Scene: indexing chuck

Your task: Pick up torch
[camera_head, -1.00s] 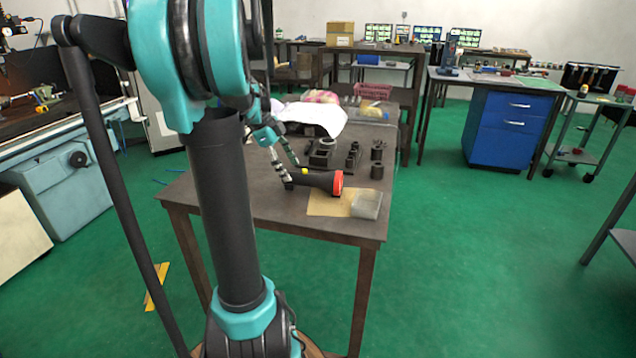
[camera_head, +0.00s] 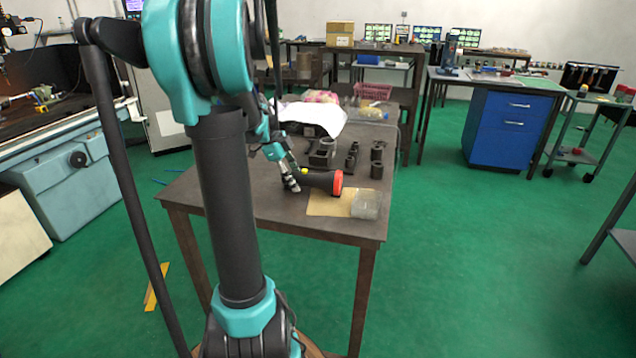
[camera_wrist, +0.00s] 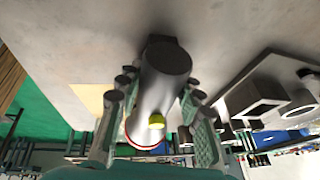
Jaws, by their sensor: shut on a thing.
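The torch (camera_head: 321,181) is black with a red-orange head ring and a yellow button. It lies lengthwise at the table's near part, its head pointing right over the edge of a tan sheet. My gripper (camera_head: 291,183) is at the torch's left, handle end. In the wrist view the torch (camera_wrist: 160,85) sits between the two fingers of my gripper (camera_wrist: 155,115), which are shut on it. The far side of the grip is hidden in the head view. I cannot tell whether the torch is clear of the table.
The table (camera_head: 270,215) also holds a clear tray (camera_head: 366,204) right of the torch, several dark metal parts (camera_head: 352,160) behind it, and a white cloth bag (camera_head: 312,117) farther back. A tan sheet (camera_head: 325,207) lies at the front. The table's front left is clear.

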